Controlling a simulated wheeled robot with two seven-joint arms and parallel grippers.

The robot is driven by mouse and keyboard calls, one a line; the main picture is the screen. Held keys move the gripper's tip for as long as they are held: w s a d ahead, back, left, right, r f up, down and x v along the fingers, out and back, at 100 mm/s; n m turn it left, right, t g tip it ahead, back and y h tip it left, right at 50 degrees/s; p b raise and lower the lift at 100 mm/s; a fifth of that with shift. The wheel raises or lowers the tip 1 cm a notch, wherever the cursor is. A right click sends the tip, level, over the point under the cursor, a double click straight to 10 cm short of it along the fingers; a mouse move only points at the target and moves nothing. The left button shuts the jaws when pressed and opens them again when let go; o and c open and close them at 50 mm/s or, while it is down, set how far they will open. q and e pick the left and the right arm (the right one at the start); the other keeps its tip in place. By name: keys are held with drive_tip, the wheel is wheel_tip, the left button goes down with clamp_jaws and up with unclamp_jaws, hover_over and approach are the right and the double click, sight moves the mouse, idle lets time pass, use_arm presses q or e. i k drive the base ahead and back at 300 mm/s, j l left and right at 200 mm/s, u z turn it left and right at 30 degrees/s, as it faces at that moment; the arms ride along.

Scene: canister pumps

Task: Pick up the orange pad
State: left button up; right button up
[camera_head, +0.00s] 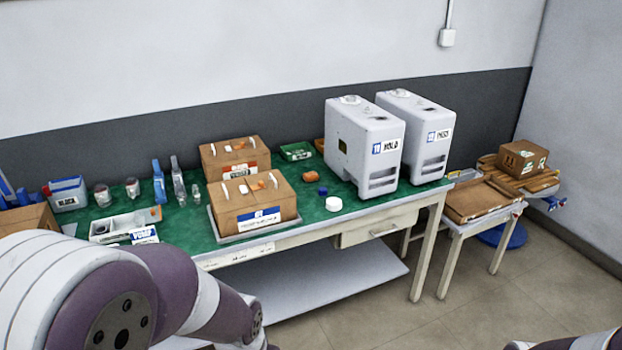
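A small orange piece (310,176), which looks like the orange pad, lies on the green table top (345,201). It is right of the front cardboard box and left of the white canisters. A small blue cap (323,190) and a round white lid (333,204) lie just in front of it. Smaller orange bits also show on top of the boxes. My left arm fills the lower left, but its gripper is out of view. Only a sliver of my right arm shows at the lower right edge, and its gripper is out of view.
Two cardboard boxes (252,206) stand left of the orange piece. Two tall white canisters (366,146) stand right of it. Bottles (159,184) and a grey tray (112,226) occupy the table's left part.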

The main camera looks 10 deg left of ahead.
sight(309, 177)
drive_tip(key=i, duration=1)
drive_tip(key=i+u, duration=0.15)
drive_tip(key=i, duration=0.8)
drive_tip(key=i+l, duration=0.15)
drive_tip(key=i, duration=0.85)
drive_tip(key=u, duration=0.05)
